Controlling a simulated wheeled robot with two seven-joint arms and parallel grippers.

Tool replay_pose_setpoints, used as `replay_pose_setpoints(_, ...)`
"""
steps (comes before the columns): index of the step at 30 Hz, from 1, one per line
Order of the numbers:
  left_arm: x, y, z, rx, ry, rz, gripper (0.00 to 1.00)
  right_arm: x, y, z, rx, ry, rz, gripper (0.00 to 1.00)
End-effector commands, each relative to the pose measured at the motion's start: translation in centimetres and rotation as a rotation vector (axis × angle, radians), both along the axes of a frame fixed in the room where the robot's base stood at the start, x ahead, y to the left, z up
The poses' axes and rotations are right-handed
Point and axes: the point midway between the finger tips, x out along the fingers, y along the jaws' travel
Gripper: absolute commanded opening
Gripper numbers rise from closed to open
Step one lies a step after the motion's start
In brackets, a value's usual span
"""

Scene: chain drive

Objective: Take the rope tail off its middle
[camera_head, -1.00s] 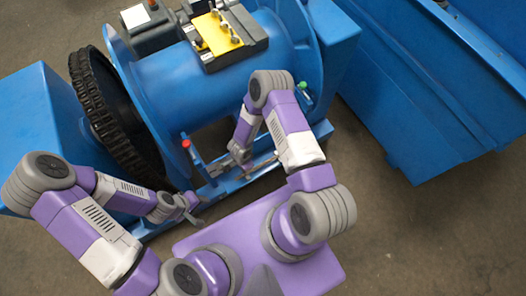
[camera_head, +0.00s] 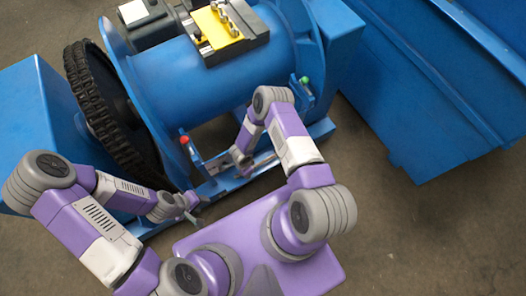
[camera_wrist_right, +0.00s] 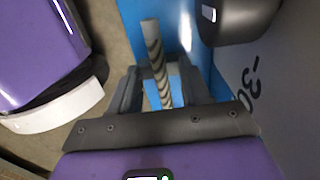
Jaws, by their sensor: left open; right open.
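The rope tail (camera_wrist_right: 158,62) is a grey, dark-striped length in the right wrist view, running from a pale end down between the fingers of my right gripper (camera_wrist_right: 155,92). That gripper is open around it, and I cannot tell whether a finger touches it. In the head view my right gripper (camera_head: 240,160) is low at the front of the blue winch frame (camera_head: 225,186), small and partly hidden by its arm. My left gripper (camera_head: 188,210) is open and appears empty, near the frame's front left corner. The rope's far part is hidden.
The blue drum (camera_head: 210,82) stands behind, with a black chain wheel (camera_head: 105,110) at its left. A red-topped lever (camera_head: 184,140) and a green-topped one (camera_head: 305,82) rise near the arms. A large blue bin (camera_head: 430,100) stands right. Bare floor lies at front right.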

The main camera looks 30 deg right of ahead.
Motion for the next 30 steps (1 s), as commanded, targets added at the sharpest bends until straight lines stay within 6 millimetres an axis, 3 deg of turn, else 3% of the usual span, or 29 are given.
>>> replay_pose_setpoints(2,0.0,0.0,0.1,0.000,0.000,0.000,0.43,0.0,0.0,0.1,0.000,0.000,0.000,0.45)
replay_pose_setpoints(11,0.0,0.0,0.1,0.000,0.000,0.000,0.43,0.0,0.0,0.1,0.000,0.000,0.000,0.00)
replay_pose_setpoints(23,0.0,0.0,0.1,0.000,0.000,0.000,0.43,0.0,0.0,0.2,-0.001,-0.001,0.000,0.00)
replay_pose_setpoints(30,0.0,0.0,1.0,0.000,0.000,0.000,0.43,-0.4,-0.1,1.4,-0.002,-0.001,0.002,0.00)
